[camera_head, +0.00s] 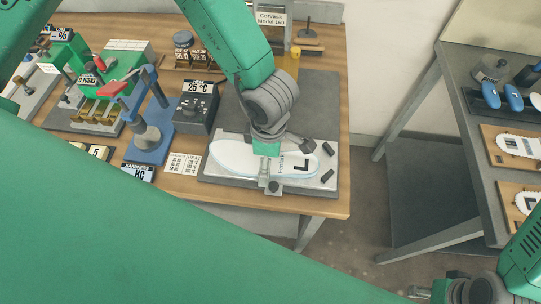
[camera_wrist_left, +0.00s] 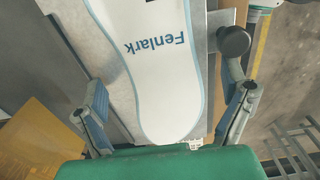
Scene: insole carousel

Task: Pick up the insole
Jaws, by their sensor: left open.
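The insole (camera_head: 235,158) is white with a pale blue edge. It lies on a light grey plate (camera_head: 210,174) at the front right of the wooden table. In the left wrist view the insole (camera_wrist_left: 155,60) carries the word "Fenlark", and its rounded end points toward my gripper. My left gripper (camera_wrist_left: 165,108) is open, with one finger on each side of the insole's end; I cannot tell if they touch it. In the head view the left wrist hides part of the insole. My right gripper (camera_head: 422,291) is at the bottom right, away from the insole, partly cut off.
A blue press stand (camera_head: 150,130), a dark box reading "25 °C" (camera_head: 197,105) and a green machine (camera_head: 118,72) stand left of the plate. Black pegs (camera_head: 328,149) are on the plate's right. A second table (camera_head: 458,75) at right holds tools and insole boards.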

